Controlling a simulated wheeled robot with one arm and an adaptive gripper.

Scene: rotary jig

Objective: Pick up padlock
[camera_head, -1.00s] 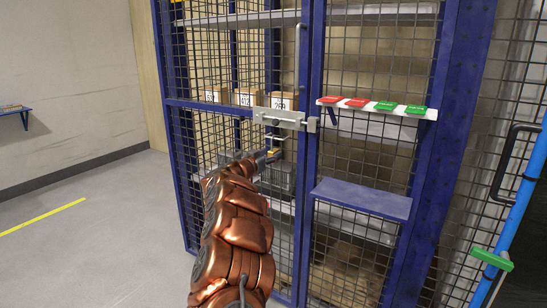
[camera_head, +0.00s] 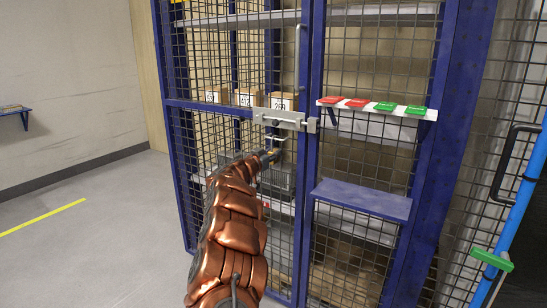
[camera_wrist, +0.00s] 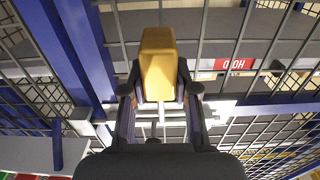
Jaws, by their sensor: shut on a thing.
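The padlock is a yellow-brass block (camera_wrist: 158,66) in the wrist view, held between the two dark fingers of my gripper (camera_wrist: 158,92). In the head view my gripper (camera_head: 270,156) is just below the metal hasp (camera_head: 285,119) on the blue cage door. There the padlock body is mostly hidden by the fingers. A thin hook or shackle shows between the gripper and the hasp. I cannot tell whether the shackle is still through the hasp.
The blue mesh cage (camera_head: 314,160) stands close in front of my arm. A white ledge with red and green tags (camera_head: 372,106) and a blue shelf (camera_head: 362,198) stick out to the right. Boxes (camera_head: 247,97) sit behind the mesh. Open floor lies left.

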